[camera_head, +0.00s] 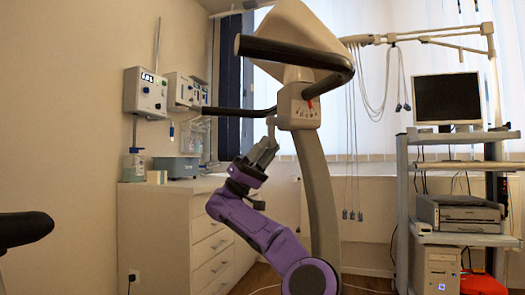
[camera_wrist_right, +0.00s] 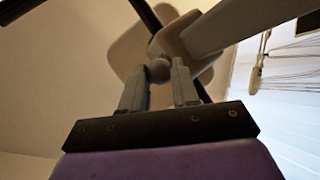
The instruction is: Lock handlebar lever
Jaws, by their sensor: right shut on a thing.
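The exercise bike's handlebar (camera_head: 295,52) is a black bar on a beige head at the top of a curved column (camera_head: 315,180). A small grey lever (camera_head: 271,125) hangs at the left side of the column head. My right gripper (camera_head: 269,143) reaches up from below and is shut on the lever's lower end. In the right wrist view, the lever's round knob (camera_wrist_right: 158,70) sits between the two fingertips of the gripper (camera_wrist_right: 159,82). The fingers hide part of the lever in the head view. My left gripper is not in view.
A white cabinet (camera_head: 165,225) with devices on top stands at the left. A cart (camera_head: 402,200) with a monitor (camera_head: 447,98) and printer (camera_head: 460,213) stands at the right. A black saddle-like pad (camera_head: 22,228) shows at the left edge. Cables (camera_head: 352,150) hang behind the column.

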